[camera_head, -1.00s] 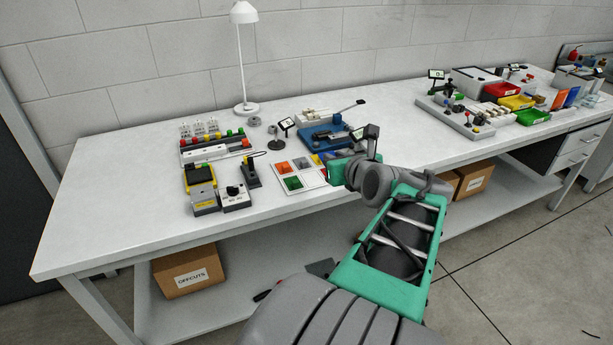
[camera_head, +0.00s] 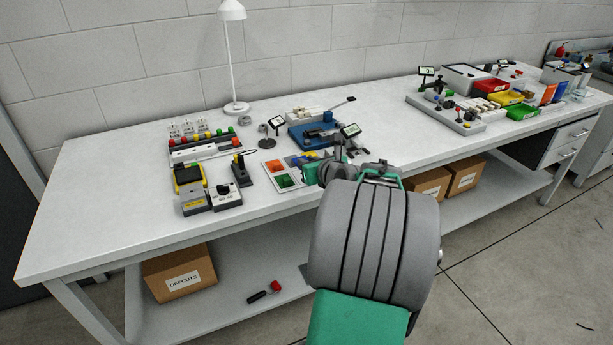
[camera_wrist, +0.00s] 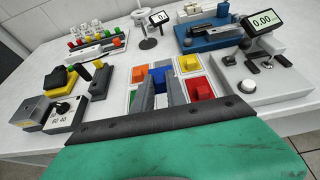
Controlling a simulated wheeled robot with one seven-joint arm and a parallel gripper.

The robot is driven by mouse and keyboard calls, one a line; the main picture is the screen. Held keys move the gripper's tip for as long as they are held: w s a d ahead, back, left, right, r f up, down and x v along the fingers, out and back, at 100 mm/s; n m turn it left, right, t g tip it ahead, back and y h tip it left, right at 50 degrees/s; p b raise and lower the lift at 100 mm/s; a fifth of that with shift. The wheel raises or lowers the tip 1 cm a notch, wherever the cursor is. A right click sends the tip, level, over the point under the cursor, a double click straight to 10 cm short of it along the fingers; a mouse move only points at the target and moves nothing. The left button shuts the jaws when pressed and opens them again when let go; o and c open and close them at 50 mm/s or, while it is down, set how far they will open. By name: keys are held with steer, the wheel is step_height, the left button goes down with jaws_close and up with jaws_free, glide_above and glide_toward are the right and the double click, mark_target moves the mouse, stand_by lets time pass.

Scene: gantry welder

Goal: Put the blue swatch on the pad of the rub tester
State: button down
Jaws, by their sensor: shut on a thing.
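My gripper (camera_wrist: 162,88) is shut on the blue swatch (camera_wrist: 158,75), which shows between the two grey fingers in the wrist view. They are over the middle of a white swatch tray (camera_wrist: 120,92). I cannot tell whether the swatch is lifted clear of it. In the head view my arm hides part of the tray (camera_head: 271,183). Behind it stands a blue-based machine (camera_wrist: 190,43), seen also in the head view (camera_head: 299,139), with a dark arm across its top. It looks like the rub tester; its pad is not clear.
Orange (camera_wrist: 138,74), green (camera_wrist: 132,98), yellow and red swatches surround the fingers. A grey gauge with a 0.00 display (camera_wrist: 263,22) stands close on the right. A black stand (camera_wrist: 98,82) and a dial box (camera_wrist: 66,114) are left. The front left bench top is clear.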

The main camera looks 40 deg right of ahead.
steer(key=shift+w+d+f, duration=0.2)
steer(key=shift+w+f, duration=0.1)
steer(key=shift+f, duration=0.15)
steer(key=shift+w+d+f, duration=0.2)
steer(key=shift+w+f, duration=0.1)
steer(key=shift+f, duration=0.15)
steer(key=shift+f+b, duration=0.3)
steer(key=shift+f, duration=1.3)
steer(key=shift+f, duration=0.1)
steer(key=c, duration=1.3)
jaws_free()
steer(key=shift+c, duration=0.2)
